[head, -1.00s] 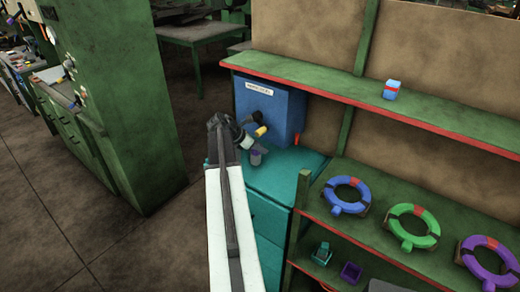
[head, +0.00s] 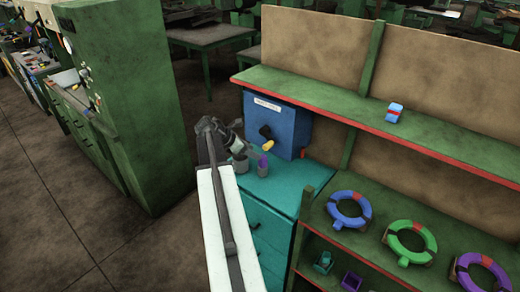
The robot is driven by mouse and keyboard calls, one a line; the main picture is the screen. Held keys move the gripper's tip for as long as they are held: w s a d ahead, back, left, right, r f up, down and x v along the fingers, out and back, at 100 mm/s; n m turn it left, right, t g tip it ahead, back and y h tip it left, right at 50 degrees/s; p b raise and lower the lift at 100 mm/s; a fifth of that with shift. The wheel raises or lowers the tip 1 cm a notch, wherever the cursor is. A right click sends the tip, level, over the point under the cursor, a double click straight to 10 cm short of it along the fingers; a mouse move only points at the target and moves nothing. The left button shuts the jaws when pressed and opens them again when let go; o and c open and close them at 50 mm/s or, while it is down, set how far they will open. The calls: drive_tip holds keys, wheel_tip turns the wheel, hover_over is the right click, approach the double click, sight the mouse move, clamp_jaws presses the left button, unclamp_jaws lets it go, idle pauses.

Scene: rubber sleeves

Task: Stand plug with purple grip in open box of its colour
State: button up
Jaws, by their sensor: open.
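The plug with the purple grip (head: 263,166) stands upright on the teal cabinet top (head: 285,192), in front of the blue machine. My gripper (head: 242,150) is open, just left of the plug and apart from it, over the cabinet's left part. Its fingers are small and partly hidden by my arm. A grey cup-like piece (head: 239,165) shows just below the gripper; I cannot tell whether it is part of my gripper. A purple open box (head: 351,281) sits on the lower shelf at the bottom right, beside a teal open box (head: 323,262).
The blue machine (head: 277,130) with black and yellow knobs stands at the cabinet's back. Blue (head: 349,209), green (head: 410,241) and purple (head: 480,274) rings lie on the shelf at right.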

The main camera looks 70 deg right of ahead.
drive_tip(key=shift+v, duration=0.75)
drive_tip(key=w+a+f+m+t+y, duration=0.1)
drive_tip(key=w+a+f+m+t, duration=0.2)
drive_tip(key=w+a, duration=1.15)
drive_tip(key=w+a+f+m+y, duration=0.1)
drive_tip(key=w+a, duration=0.1)
drive_tip(key=a, duration=1)
drive_tip(key=w+a+f+m+t+y, duration=0.1)
drive_tip(key=w+a+m+y, duration=0.1)
drive_tip(key=a, duration=1)
drive_tip(key=w+a+f+m+t+y, duration=0.1)
drive_tip(key=w+a, duration=0.3)
drive_tip(key=a, duration=0.8)
drive_tip(key=shift+f+m, duration=0.4)
drive_tip(key=shift+m, duration=0.3)
drive_tip(key=shift+o, duration=0.4)
drive_tip(key=s+a+m+y, duration=0.1)
drive_tip(key=a+m+y, duration=0.1)
drive_tip(key=a, duration=1)
drive_tip(key=shift+a, duration=0.3)
drive_tip(key=shift+d+f, duration=0.1)
drive_tip(key=shift+f, duration=0.05)
